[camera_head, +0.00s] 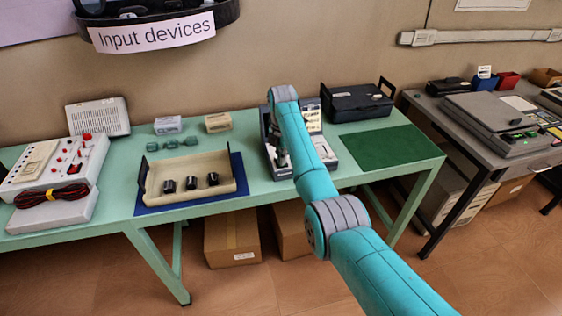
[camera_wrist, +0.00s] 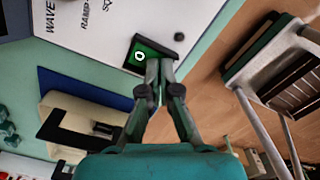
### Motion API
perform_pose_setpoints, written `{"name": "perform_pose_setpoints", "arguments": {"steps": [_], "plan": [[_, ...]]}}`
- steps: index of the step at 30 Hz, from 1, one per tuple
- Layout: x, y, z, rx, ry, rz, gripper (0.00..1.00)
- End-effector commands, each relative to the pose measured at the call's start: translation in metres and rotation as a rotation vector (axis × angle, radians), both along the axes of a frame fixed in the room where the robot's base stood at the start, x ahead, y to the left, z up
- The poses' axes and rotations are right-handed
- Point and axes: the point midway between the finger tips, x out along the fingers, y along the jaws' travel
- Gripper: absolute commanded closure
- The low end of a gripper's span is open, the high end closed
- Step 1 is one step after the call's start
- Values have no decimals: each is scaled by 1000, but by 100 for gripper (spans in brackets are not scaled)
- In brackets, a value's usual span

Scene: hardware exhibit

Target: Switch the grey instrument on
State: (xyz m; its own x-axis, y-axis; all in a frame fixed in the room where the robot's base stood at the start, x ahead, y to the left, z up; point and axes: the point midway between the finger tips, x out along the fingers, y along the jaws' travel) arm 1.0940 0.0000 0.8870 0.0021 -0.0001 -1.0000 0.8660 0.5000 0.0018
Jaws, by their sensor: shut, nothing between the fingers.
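The grey instrument (camera_head: 343,163) stands on the green table in the head view, partly hidden behind my arm. In the wrist view its pale panel (camera_wrist: 100,42) fills the upper left, with printed words such as WAVE and RAMP. A green rocker switch (camera_wrist: 141,56) with a white ring mark sits in a dark frame near the panel's edge. My gripper (camera_wrist: 160,67) is shut and empty, with its fingertips at the right part of the switch, covering some of it. I cannot tell whether they touch it.
A cream tray (camera_head: 228,189) with black knobs lies on a blue mat left of the instrument. A black case (camera_head: 358,103) and a bare green mat (camera_head: 388,147) are to its right. A white device with a cable (camera_head: 58,172) stands at far left.

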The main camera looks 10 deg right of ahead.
Motion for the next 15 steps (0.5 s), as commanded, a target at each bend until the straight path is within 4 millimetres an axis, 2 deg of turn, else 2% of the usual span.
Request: {"name": "perform_pose_setpoints", "arguments": {"steps": [4, 15], "plan": [[-1, 0, 3, 0, 2, 0, 100], [0, 0, 29, 0, 0, 0, 100]]}}
